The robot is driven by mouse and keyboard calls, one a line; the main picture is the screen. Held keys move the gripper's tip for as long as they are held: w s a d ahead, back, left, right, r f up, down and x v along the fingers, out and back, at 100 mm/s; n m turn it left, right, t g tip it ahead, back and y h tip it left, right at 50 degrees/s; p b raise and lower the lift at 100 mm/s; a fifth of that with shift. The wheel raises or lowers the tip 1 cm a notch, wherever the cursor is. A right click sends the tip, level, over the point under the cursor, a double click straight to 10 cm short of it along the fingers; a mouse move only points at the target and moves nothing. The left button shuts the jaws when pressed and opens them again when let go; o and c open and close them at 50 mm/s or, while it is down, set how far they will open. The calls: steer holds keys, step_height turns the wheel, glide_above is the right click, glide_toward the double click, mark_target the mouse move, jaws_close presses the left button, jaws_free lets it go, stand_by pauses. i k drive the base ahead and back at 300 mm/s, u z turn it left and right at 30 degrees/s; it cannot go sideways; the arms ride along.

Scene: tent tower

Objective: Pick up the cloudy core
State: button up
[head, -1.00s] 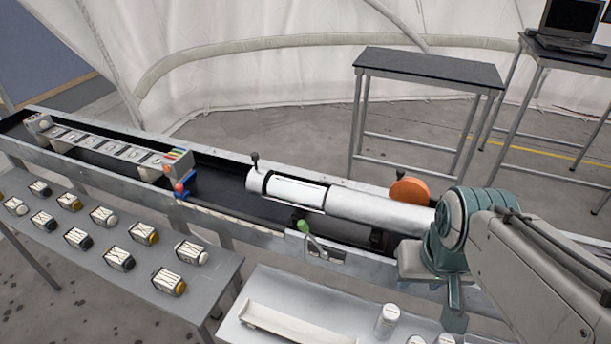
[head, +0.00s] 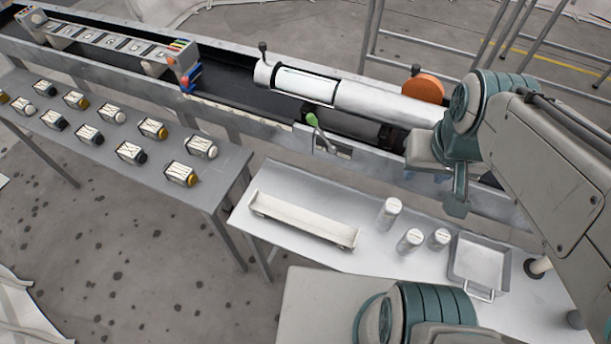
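A silver cylinder (head: 385,104) lies on the long bench and has a pale, whitish length (head: 305,86) showing in its open side. Three small upright pale canisters stand on the front table: one at the back (head: 389,212), one in front (head: 409,241) and one at the right (head: 438,239). I cannot tell for certain which of these is the cloudy core. My gripper (head: 456,190) hangs at the right, in front of the bench's edge and above the canisters in the picture. Its fingers are not clear enough to tell open from shut, and no held thing shows.
A long pale trough (head: 304,226) and a metal tray (head: 482,262) share the front table. A grey table (head: 205,192) at left holds several small blocks. A green-knobbed lever (head: 312,120) and an orange disc (head: 423,89) are at the bench. Floor shows between the tables.

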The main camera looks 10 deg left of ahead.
mark_target(321, 89)
steer(key=u, duration=0.55)
steer(key=k, duration=0.65)
steer(key=u, duration=1.35)
steer(key=i, duration=1.35)
steer(key=z, duration=0.7)
